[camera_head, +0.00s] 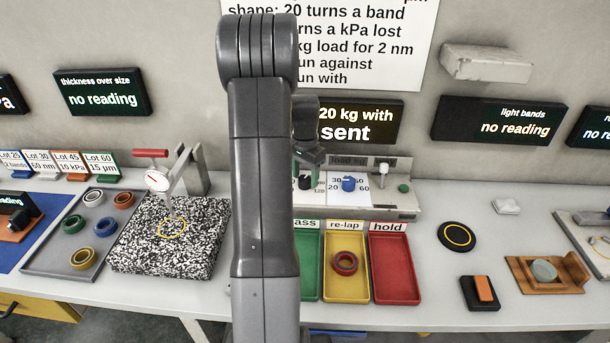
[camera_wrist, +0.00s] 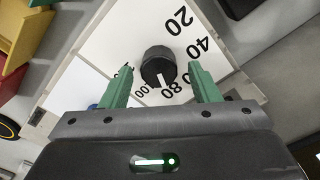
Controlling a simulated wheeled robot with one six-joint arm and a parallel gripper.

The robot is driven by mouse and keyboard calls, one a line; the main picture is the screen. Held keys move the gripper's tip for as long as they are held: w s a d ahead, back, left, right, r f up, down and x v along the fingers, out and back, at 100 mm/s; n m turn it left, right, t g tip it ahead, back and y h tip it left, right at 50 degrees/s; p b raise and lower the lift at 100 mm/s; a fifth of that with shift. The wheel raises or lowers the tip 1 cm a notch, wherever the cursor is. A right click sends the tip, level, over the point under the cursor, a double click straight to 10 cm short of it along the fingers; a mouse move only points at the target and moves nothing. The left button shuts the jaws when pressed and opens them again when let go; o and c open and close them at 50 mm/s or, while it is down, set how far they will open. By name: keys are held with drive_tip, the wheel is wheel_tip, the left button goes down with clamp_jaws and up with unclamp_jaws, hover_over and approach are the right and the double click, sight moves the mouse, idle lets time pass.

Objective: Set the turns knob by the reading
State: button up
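In the wrist view a black knob (camera_wrist: 158,66) with a white pointer mark sits on a white dial plate (camera_wrist: 108,45). The numbers 20, 40 and 80 are readable, and the mark points near 80. My gripper (camera_wrist: 161,72) is open, with its green fingers on either side of the knob. I cannot tell whether they touch it. In the head view the black knob (camera_head: 305,182) shows just right of my arm, beside a blue knob (camera_head: 348,183) under a "load kg" label. The thickness display (camera_head: 102,92) and light bands display (camera_head: 500,122) read "no reading".
Green (camera_head: 308,285), yellow (camera_head: 345,292) and red (camera_head: 393,270) trays stand in front of the panel; a red ring (camera_head: 344,263) lies in the yellow one. A speckled block (camera_head: 200,240) with a dial gauge (camera_head: 157,180) stands left. My arm hides part of the wall sign (camera_head: 380,40).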

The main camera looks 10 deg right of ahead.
sight(305, 178)
wheel_tip(305, 178, up, 14)
idle(0.7)
drive_tip(key=shift+f, duration=0.15)
wheel_tip(305, 178, down, 14)
drive_tip(key=shift+s+r, duration=0.1)
idle(0.5)
